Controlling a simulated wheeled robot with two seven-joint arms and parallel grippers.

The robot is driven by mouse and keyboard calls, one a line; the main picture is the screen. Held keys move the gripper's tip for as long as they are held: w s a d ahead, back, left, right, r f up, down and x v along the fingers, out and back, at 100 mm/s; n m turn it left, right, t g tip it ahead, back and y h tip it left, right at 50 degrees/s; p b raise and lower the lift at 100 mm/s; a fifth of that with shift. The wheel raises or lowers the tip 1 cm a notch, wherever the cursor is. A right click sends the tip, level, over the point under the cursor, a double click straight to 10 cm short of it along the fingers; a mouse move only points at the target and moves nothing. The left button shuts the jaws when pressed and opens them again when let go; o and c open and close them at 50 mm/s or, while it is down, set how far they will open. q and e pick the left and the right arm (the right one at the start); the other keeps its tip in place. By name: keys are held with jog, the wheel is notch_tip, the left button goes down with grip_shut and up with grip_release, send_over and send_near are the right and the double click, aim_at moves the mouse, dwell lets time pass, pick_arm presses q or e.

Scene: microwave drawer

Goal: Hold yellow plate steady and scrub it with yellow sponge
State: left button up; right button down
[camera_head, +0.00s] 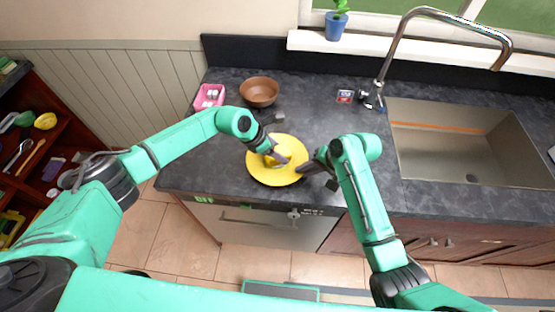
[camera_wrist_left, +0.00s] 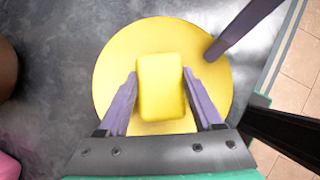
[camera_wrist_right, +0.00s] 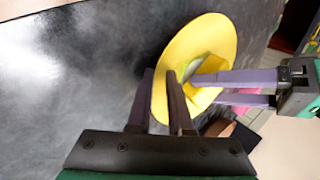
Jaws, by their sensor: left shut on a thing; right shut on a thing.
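The yellow plate (camera_head: 262,177) lies on the dark countertop near its front edge. My left gripper (camera_head: 277,157) is shut on the yellow sponge (camera_wrist_left: 161,88), over the middle of the plate. In the left wrist view the sponge sits between both fingers, with the plate (camera_wrist_left: 115,75) behind it; contact between them is hard to tell. My right gripper (camera_head: 304,168) is shut on the plate's right rim. In the right wrist view its fingers (camera_wrist_right: 160,76) straddle the plate's edge (camera_wrist_right: 190,42), and the sponge (camera_wrist_right: 209,66) shows partly behind my left fingers.
A brown bowl (camera_head: 259,92) and a pink container (camera_head: 209,97) stand at the back left of the counter. A sink (camera_head: 470,140) with a tall faucet (camera_head: 385,65) is on the right. A small box (camera_head: 345,96) lies near the faucet. Open shelves (camera_head: 40,140) are at far left.

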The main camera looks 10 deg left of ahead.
pick_arm(q)
jog(key=shift+f, duration=0.6)
pick_arm(e)
jog(key=shift+s+f, duration=0.1)
jog(key=shift+f, duration=0.05)
dwell(0.3)
